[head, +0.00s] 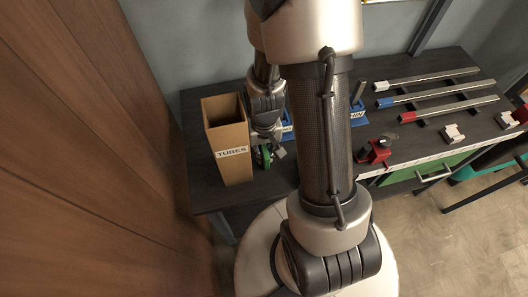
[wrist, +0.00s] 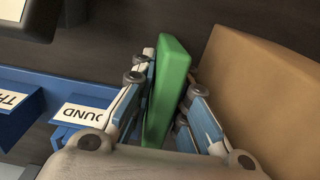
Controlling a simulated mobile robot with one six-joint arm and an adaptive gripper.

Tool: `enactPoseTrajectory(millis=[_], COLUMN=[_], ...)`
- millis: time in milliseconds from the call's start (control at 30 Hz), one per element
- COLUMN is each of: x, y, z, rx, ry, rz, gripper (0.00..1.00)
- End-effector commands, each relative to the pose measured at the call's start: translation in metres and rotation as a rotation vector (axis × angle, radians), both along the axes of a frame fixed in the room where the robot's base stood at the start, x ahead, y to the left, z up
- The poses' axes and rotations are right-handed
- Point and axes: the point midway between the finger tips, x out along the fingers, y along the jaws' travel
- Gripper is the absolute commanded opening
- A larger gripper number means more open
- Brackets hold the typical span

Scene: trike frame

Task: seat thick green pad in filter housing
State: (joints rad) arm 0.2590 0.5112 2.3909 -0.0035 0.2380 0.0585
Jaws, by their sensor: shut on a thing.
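The thick green pad (wrist: 172,85) stands on edge between the fingers of my gripper (wrist: 167,82) in the wrist view, and the gripper is shut on it. In the head view a bit of the green pad (head: 264,155) shows below my gripper (head: 268,149), just right of the cardboard box. A dark part with a pale panel (wrist: 14,10) is cut off at the upper left of the wrist view; I cannot tell whether it is the filter housing. My arm hides the middle of the table in the head view.
The tall cardboard box (head: 232,165) marked TUBES stands close beside the gripper. Blue labelled holders (wrist: 40,80) lie on its other side. A red clamp (head: 374,152), metal bars (head: 430,98) and white blocks (head: 452,133) are on the dark table's right side.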

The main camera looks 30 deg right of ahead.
Motion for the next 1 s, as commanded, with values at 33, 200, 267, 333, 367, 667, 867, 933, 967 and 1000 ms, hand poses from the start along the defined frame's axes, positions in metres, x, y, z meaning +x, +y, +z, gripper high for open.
enactPoseTrajectory(millis=[33, 200, 267, 333, 367, 667, 867, 933, 967, 1000], x=[-0.001, -0.001, -0.001, -0.001, -0.001, 0.0, 0.0, 0.001, 0.001, 0.001], y=[0.0, 0.0, 0.0, 0.0, 0.0, 0.0, 0.0, 0.0, 0.0, 0.0], z=[0.0, 0.0, 0.0, 0.0, 0.0, 0.002, 0.027, 0.043, 0.05, 0.059], rx=[0.001, 0.001, 0.001, 0.001, 0.001, 0.0, -0.001, -0.001, -0.001, -0.001], ry=[0.002, 0.002, 0.002, 0.002, 0.002, 0.001, -0.002, -0.003, -0.003, -0.003], rz=[0.0, 0.0, 0.0, 0.0, 0.0, 0.0, 0.0, 0.0, 0.0, 0.0], gripper=[0.0, 0.25, 0.29, 0.34, 0.34, 0.34, 0.34, 0.34, 0.34, 0.34])
